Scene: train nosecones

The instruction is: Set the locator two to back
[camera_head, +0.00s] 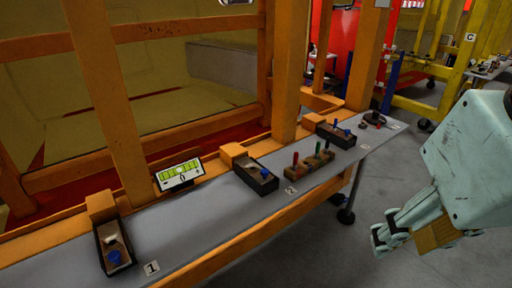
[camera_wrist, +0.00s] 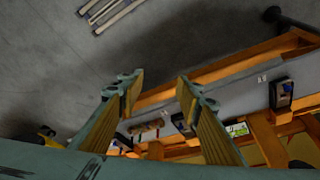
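A white label reading 2 (camera_head: 290,190) lies on the bench between a black box with a blue knob (camera_head: 255,175) and a lever block with red and green levers (camera_head: 308,163). I take the black box as locator two, but the label does not settle it. Its knob sits near the front end of the box. In the wrist view the box (camera_wrist: 181,123) shows partly, beside a fingertip. My gripper (camera_head: 388,236) is at the right, off the bench's front side, apart from everything. In the wrist view its fingers (camera_wrist: 158,88) are wide apart with nothing between them.
A similar black box (camera_head: 113,248) stands by label 1, and another (camera_head: 337,133) farther back. A display reading 0 (camera_head: 179,175) stands behind the grey bench (camera_head: 205,222). Orange posts (camera_head: 287,70) rise behind it. The grey floor (camera_head: 330,255) in front is clear.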

